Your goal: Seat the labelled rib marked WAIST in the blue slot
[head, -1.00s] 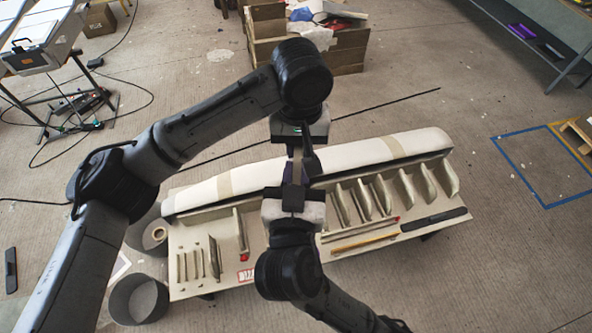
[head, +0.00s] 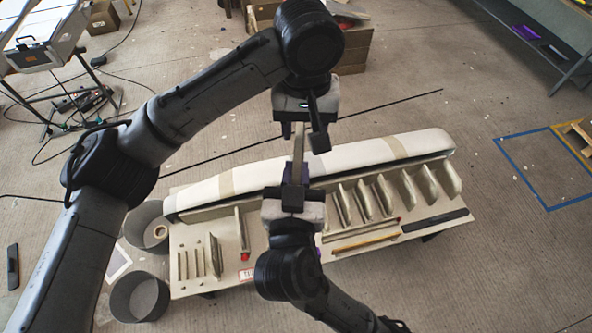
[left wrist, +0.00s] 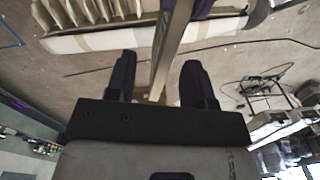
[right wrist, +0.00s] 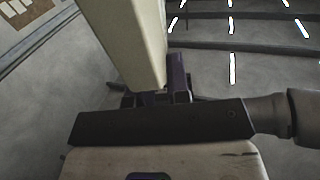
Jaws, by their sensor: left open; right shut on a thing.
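A long pale bar-like rib (head: 298,150) stands upright between my two grippers in the head view. It also shows in the left wrist view (left wrist: 163,50) and the right wrist view (right wrist: 128,40). No lettering on it is readable. My right gripper (head: 294,192) is shut on its lower part, above the mould bench. My left gripper (head: 303,133) is open at the rib's upper end. In the left wrist view its two fingers (left wrist: 157,78) stand apart with the rib between them; I cannot tell whether they touch. I cannot make out a blue slot; a small bluish-purple patch (head: 319,254) shows beside my right arm.
The bench (head: 200,228) carries a long white mould (head: 335,160), several upright ribs (head: 383,196), a yellow pencil-like stick (head: 365,241) and a black bar (head: 436,220). A red mark (head: 245,257) sits left of my right arm. Grey buckets (head: 140,298) stand at the bench's left.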

